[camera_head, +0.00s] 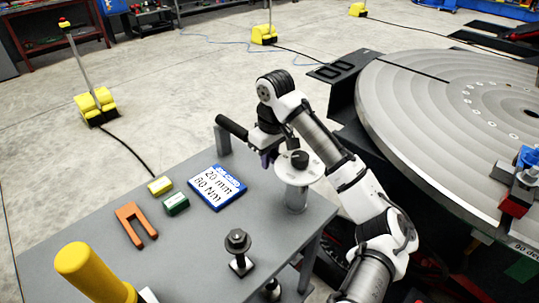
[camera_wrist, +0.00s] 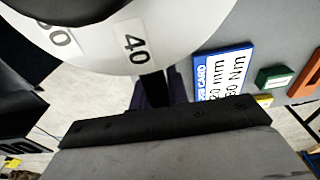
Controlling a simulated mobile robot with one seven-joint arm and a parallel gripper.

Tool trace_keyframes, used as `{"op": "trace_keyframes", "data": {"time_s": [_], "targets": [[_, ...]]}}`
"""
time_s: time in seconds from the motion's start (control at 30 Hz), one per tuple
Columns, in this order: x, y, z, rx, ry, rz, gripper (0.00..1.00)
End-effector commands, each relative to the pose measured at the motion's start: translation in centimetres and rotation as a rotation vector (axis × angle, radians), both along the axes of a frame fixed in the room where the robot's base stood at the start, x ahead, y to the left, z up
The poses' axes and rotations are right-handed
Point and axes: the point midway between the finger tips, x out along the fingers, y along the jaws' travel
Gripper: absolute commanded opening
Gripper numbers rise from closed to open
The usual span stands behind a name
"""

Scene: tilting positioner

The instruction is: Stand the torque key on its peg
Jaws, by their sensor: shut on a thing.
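The torque key has a black grip (camera_head: 232,127) at the left and a white round dial (camera_head: 314,166) with a dark hub at the right. My gripper (camera_head: 267,154) is shut on its dark bar between them. In the wrist view the dial (camera_wrist: 110,40), with a 40 on it, fills the top, and the bar (camera_wrist: 152,88) runs between my fingers. A grey cylinder (camera_head: 296,198) stands upright under the dial at the table's right side. I cannot tell whether it is the key's socket or the peg; the dial hides its top.
The grey table (camera_head: 185,245) holds a blue-and-white card (camera_head: 217,187), a green block (camera_head: 176,204), a yellow block (camera_head: 160,186), an orange fork (camera_head: 137,224), a dark bolt (camera_head: 238,245) and a yellow cylinder (camera_head: 92,272). A grey post (camera_head: 222,140) stands near the black grip. The large positioner disc (camera_head: 450,120) is at right.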

Motion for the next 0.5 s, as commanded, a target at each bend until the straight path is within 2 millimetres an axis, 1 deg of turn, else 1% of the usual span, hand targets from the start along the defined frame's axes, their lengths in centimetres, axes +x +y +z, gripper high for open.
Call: {"op": "trace_keyframes", "data": {"time_s": [0.33, 0.37, 0.5], "targets": [[0.02, 0.00, -0.15, 0.000, -0.003, 0.001, 0.00], [0.02, 0.00, -0.15, 0.001, -0.004, 0.001, 0.17], [0.01, 0.01, -0.19, 0.001, -0.002, 0.001, 0.36]]}}
